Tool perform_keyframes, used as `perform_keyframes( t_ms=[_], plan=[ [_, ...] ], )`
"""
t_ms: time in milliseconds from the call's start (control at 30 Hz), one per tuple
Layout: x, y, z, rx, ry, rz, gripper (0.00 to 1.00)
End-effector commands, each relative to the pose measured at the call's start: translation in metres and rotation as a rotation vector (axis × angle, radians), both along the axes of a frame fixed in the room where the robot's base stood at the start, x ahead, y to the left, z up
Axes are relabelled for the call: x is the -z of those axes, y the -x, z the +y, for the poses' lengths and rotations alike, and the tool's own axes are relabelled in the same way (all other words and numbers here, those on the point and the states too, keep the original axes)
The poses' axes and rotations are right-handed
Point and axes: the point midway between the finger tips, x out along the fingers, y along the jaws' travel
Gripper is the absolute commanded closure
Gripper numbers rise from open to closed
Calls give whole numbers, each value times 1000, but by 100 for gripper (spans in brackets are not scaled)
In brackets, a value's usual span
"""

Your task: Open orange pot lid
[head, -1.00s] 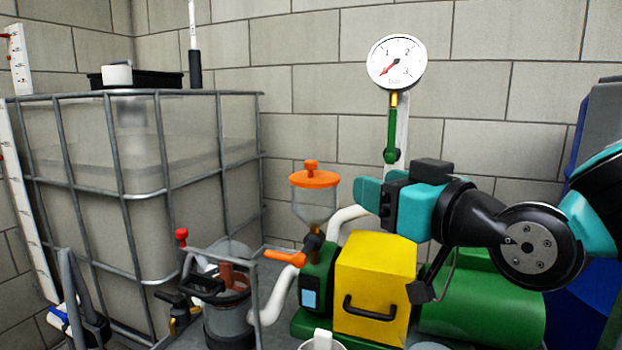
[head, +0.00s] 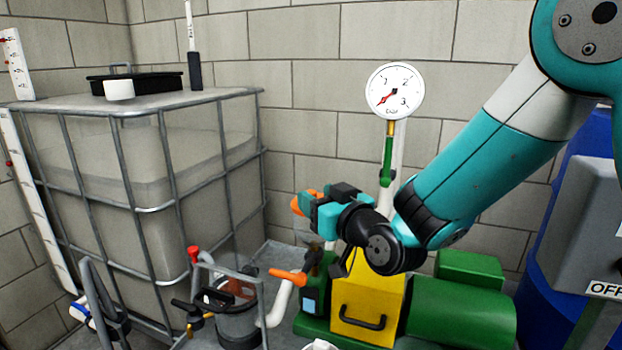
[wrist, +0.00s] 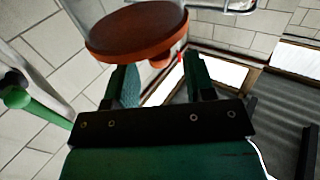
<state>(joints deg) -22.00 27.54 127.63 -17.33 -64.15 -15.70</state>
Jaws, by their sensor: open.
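The orange lid (head: 299,203) shows as a small orange patch behind the left end of my gripper in the head view. The clear pot under it is mostly hidden there by my gripper. In the wrist view the lid (wrist: 135,32) appears upside down, closed against the clear pot (wrist: 152,5), with its small knob (wrist: 160,62) towards my fingers. My gripper (head: 312,209) is open. In the wrist view the knob lies in line with the gap between the fingertips (wrist: 158,64); I cannot tell whether it is between them. I see no grip on it.
The yellow box (head: 368,300) and green motor (head: 460,312) stand below my arm. A pressure gauge (head: 394,91) on a green-handled pipe is behind it. An orange lever (head: 288,277) sticks out below the gripper. A caged tank (head: 130,170) stands left.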

Motion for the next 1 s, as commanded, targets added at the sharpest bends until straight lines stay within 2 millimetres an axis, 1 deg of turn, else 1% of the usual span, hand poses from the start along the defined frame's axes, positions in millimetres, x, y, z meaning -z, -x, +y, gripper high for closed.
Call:
perform_keyframes(
  t_ms=[33, 100, 200, 300, 533, 567, 600, 667, 700, 767, 800, 1000],
  plan=[
    [-1, -7, 5, -2, 1, 0, 50],
    [-1, -15, 9, -1, 0, -1, 50],
    [0, -22, 12, -1, 0, 1, 50],
    [0, -25, 14, 0, 0, 1, 50],
    [0, -25, 14, 0, 0, 0, 50],
    [0, -25, 14, 0, 0, 0, 52],
    [0, -25, 14, 0, 0, 0, 62],
    [0, -25, 14, 0, 0, 0, 76],
    [0, -25, 14, 0, 0, 0, 85],
    [0, -25, 14, 0, 0, 0, 98],
    [0, -25, 14, 0, 0, 0, 100],
    [-1, -25, 14, 0, -2, 6, 100]
  ],
)
